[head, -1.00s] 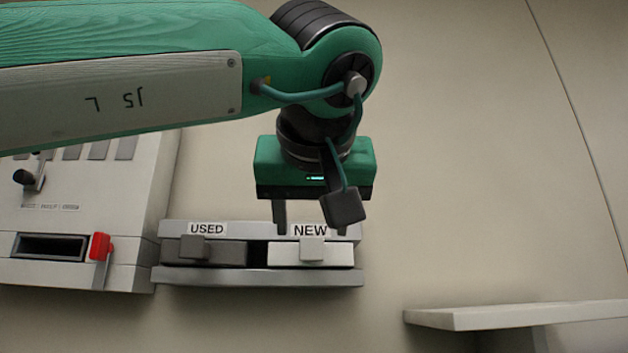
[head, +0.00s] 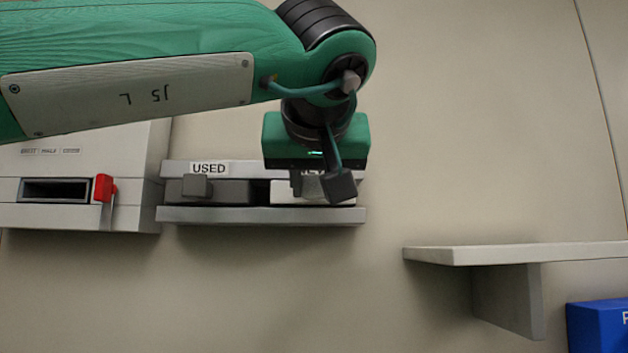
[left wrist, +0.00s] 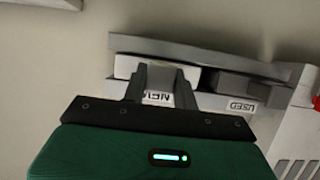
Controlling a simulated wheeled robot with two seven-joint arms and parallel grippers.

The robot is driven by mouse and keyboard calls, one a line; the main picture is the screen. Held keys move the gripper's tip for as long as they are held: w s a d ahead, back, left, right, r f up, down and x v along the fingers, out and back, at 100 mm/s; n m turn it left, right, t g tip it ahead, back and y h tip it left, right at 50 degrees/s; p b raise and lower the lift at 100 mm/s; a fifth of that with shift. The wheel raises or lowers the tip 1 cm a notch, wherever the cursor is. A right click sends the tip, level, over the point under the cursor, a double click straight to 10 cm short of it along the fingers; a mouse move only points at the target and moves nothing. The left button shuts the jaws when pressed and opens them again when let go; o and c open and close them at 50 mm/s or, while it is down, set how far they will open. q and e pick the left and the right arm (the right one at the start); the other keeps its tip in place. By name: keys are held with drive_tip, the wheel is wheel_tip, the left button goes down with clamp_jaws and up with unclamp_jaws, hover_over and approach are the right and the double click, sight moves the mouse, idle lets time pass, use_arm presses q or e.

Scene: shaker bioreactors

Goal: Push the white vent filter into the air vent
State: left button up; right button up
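The white vent filter (head: 284,198) sits in the shelf slot labelled NEW, partly hidden by my left gripper in the head view. It also shows in the left wrist view (left wrist: 124,66). My left gripper (head: 312,187) points down at the filter. In the left wrist view its two fingers stand apart on either side of the filter's grey handle (left wrist: 161,80). I cannot tell whether they touch it. The air vent (head: 55,190) is a dark, rectangular slot in the white machine at the left, with a red lever beside it. My right gripper is not in view.
A dark grey filter (head: 225,191) with a handle sits in the USED slot of the same grey shelf (head: 260,215). The red lever (head: 104,187) stands beside the vent slot. A white wall shelf (head: 510,254) and a blue box (head: 600,325) are at the right.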

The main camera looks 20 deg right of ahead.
use_arm(q)
drive_tip(key=shift+s, duration=0.2)
drive_tip(key=shift+s+a, duration=0.25)
drive_tip(key=shift+s, duration=0.2)
drive_tip(key=shift+s, duration=0.25)
drive_tip(key=shift+s, duration=0.1)
drive_tip(key=shift+s+a, duration=0.2)
drive_tip(key=shift+s, duration=0.2)
drive_tip(key=shift+s, duration=0.2)
drive_tip(key=shift+s+a, duration=0.2)
drive_tip(key=shift+s, duration=0.3)
drive_tip(key=shift+s+a, duration=0.1)
drive_tip(key=shift+s, duration=0.2)
